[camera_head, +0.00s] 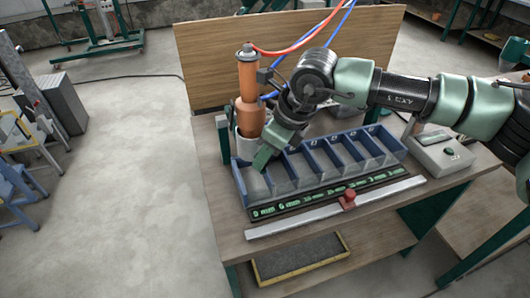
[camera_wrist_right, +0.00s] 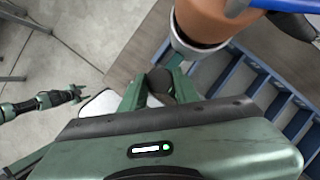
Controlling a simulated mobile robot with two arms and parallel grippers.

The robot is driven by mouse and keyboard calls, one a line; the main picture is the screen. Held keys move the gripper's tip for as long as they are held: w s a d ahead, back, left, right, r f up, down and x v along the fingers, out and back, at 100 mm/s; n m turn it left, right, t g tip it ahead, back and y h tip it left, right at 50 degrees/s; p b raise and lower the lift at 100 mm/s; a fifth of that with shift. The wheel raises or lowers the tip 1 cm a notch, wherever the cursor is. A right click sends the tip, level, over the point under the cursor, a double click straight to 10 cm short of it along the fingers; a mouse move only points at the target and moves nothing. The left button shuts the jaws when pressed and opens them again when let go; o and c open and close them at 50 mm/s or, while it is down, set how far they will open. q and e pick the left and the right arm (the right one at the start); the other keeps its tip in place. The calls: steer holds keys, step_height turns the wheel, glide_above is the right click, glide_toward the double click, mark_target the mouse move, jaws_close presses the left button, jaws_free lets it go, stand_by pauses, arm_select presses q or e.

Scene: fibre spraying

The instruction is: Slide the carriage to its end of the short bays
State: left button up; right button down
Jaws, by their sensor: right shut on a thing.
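The red carriage (camera_head: 347,199) sits on a pale metal rail (camera_head: 290,222) along the bench front, right of the rail's middle. My right gripper (camera_head: 264,157) is well away from it, pointing down at the leftmost end of the blue bay row (camera_head: 318,163). In the wrist view its fingers (camera_wrist_right: 161,88) close on a dark rounded piece (camera_wrist_right: 160,82), whose full shape is hidden. My left gripper (camera_wrist_right: 79,92) shows small at the left of the wrist view, with its fingers apart and apparently empty.
An orange cylinder (camera_head: 247,85) stands in a pale holder (camera_head: 249,146) close behind my right gripper, with red and blue hoses nearby. A dark label strip (camera_head: 330,193) lies between bays and rail. A grey box (camera_head: 440,154) stands right. A wooden panel (camera_head: 215,50) backs the bench.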

steer(key=shift+w+d+b, duration=0.3)
steer(key=shift+d+b, duration=0.15)
steer(key=shift+d, duration=0.05)
steer(key=w+d+b, duration=0.2)
steer(key=d, duration=0.4)
steer(key=shift+r+b, duration=0.2)
steer(key=shift+b, duration=0.1)
steer(key=c, duration=1.1)
jaws_free()
steer(key=shift+s+f, duration=0.1)
steer(key=shift+o, duration=0.2)
steer(key=shift+d, duration=0.1)
steer(key=b+v, duration=0.2)
steer(key=v, duration=0.5)
steer(key=shift+r, duration=0.35)
